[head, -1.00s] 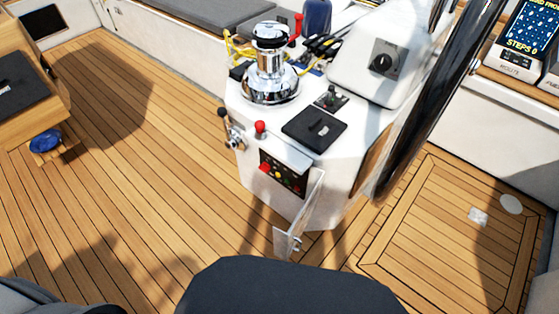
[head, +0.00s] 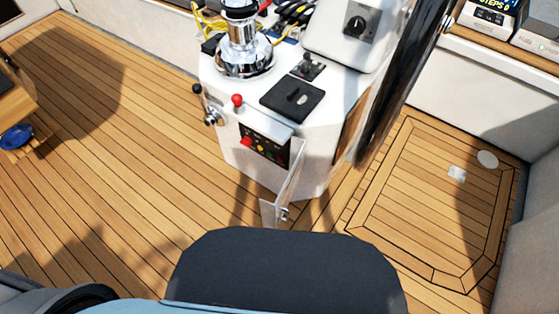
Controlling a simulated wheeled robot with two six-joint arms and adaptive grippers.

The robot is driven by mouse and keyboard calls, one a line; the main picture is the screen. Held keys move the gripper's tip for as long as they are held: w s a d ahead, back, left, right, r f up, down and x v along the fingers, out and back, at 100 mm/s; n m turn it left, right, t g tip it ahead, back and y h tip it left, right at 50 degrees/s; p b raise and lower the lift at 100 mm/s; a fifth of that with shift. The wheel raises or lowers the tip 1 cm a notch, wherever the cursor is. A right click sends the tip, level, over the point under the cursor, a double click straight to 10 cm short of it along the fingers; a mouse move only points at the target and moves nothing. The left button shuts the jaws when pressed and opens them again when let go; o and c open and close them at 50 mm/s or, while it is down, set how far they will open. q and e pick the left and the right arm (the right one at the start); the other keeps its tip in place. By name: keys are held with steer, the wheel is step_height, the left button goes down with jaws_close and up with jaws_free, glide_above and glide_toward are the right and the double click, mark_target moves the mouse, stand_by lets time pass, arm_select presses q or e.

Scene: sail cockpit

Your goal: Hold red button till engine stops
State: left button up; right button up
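The red button (head: 246,141) sits at the left end of a small dark control panel (head: 265,146) on the front of the white console (head: 245,95). A yellow button and other small controls are beside it. A clear cover (head: 284,195) hangs open at the panel's lower right side. A separate red-topped knob (head: 237,100) stands on the console's edge above the panel. Neither of my grippers is in view, and nothing touches the red button.
A throttle lever (head: 205,104) sticks out from the console's left side. A chrome winch (head: 243,45) and a black square plate (head: 292,98) are on top. A dark wheel rim (head: 400,85) stands at the right. Teak floor to the left is mostly clear; a blue item (head: 16,137) lies far left.

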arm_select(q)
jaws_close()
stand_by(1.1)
